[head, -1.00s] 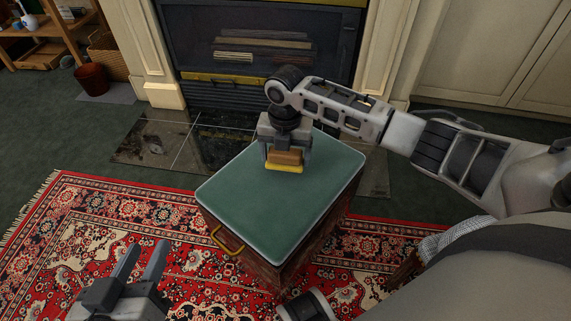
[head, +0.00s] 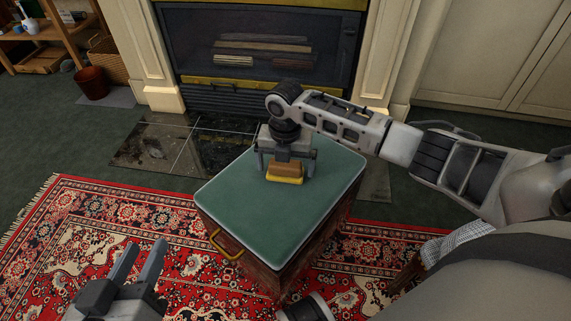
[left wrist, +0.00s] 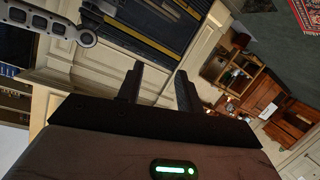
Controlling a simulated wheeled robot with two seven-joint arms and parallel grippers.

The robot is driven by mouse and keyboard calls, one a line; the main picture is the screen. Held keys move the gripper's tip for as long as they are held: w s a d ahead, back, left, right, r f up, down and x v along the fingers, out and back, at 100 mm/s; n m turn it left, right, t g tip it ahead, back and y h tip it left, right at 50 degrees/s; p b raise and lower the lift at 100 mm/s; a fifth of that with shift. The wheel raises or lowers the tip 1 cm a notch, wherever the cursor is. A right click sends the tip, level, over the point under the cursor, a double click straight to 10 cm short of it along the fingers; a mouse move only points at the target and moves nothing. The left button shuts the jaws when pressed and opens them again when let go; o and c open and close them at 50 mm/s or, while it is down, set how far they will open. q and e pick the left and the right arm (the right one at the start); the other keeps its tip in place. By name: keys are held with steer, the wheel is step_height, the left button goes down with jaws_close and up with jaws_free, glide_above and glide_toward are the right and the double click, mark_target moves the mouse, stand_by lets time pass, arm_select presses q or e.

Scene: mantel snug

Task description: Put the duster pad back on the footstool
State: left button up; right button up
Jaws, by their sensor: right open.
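The duster pad (head: 285,174), brown on top with a yellow base, rests on the green top of the footstool (head: 235,206), toward its far side. My right gripper (head: 286,172) is above and around the pad, its two fingers spread wide with gaps on both sides of the pad. My left gripper (head: 138,262) is open and empty above the rug, to the left of the footstool. Its two fingers also show in the left wrist view (left wrist: 160,88), with nothing between them.
A red patterned rug (head: 100,215) lies under the footstool. The fireplace (head: 262,55) and its tiled hearth (head: 160,145) are behind it. The footstool's near top is clear.

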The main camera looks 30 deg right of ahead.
step_height(320, 180, up, 6)
steer(key=shift+f+p, duration=0.1)
steer(key=shift+p, duration=0.95)
arm_select(q)
steer(key=f+p, duration=0.1)
steer(key=a+f+g+y, duration=0.1)
steer(key=shift+a+f+g+p, duration=0.2)
steer(key=shift+f+g+p, duration=0.1)
steer(key=shift+p, duration=0.1)
arm_select(e)
step_height(320, 180, up, 6)
